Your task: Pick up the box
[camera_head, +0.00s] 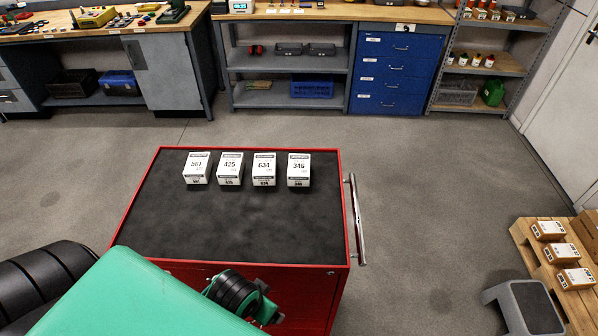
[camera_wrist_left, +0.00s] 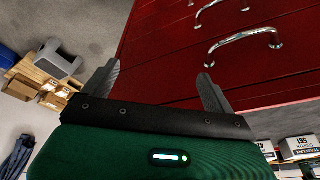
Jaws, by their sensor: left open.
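Several white boxes with black print stand in a row on the black top of a red tool cabinet (camera_head: 230,230) in the head view. From left to right they are the box marked 561 (camera_head: 197,168), one that seems to read 425 (camera_head: 230,169), the box marked 634 (camera_head: 264,170) and the box marked 346 (camera_head: 299,170). My left gripper (camera_wrist_left: 160,70) is open and empty in the left wrist view, its fingers in front of the cabinet's red drawers, apart from the row of boxes. In the head view its fingers do not show. My right gripper is not in view.
A chrome handle (camera_head: 355,220) sticks out on the cabinet's right side. A grey step stool (camera_head: 522,306) and a pallet (camera_head: 522,234) with cartons stand at lower right. Workbenches and a blue drawer unit (camera_head: 400,70) line the back. The floor between is clear.

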